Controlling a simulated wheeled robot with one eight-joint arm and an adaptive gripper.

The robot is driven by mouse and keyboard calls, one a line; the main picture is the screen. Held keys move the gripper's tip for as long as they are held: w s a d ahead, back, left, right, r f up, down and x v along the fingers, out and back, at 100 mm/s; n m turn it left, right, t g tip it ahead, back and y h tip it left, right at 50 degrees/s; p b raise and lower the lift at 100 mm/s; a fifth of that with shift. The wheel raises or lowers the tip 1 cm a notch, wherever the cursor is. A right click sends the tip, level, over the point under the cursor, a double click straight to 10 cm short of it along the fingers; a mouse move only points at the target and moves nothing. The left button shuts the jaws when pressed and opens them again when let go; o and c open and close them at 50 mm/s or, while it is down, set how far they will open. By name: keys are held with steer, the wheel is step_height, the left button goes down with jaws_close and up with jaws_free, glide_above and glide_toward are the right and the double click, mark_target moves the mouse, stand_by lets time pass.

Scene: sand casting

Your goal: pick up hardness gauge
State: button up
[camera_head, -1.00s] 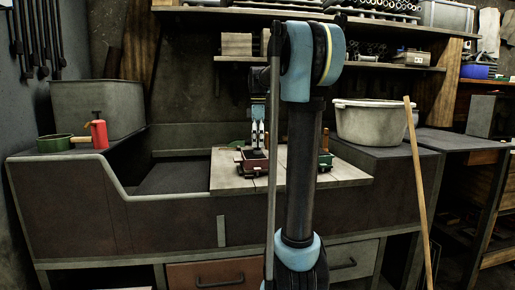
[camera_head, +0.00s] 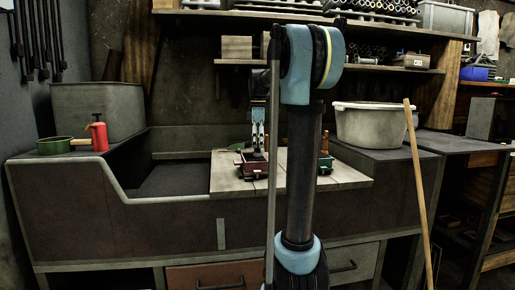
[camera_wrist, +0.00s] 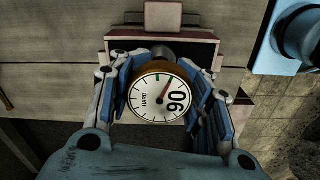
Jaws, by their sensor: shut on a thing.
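The hardness gauge (camera_wrist: 158,98) is a round white dial with a brown rim, marked HARD and 90, with a red needle. In the wrist view my gripper (camera_wrist: 163,88) has its blue-padded fingers on both sides of it and is shut on it. In the head view my gripper (camera_head: 257,146) points down just above a dark red box (camera_head: 254,168) on the wooden board. The gauge is too small to make out there. The box also shows behind the gauge in the wrist view (camera_wrist: 118,46). I cannot tell whether the gauge touches the box.
The wooden board (camera_head: 228,180) lies across the bench. A pale tub (camera_head: 370,124) is further right. A green pan (camera_head: 55,145) and red bottle (camera_head: 97,133) are at left.

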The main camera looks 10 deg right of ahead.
step_height(320, 180, up, 10)
jaws_close()
steer(key=o, duration=0.8)
jaws_free()
steer(key=c, duration=0.3)
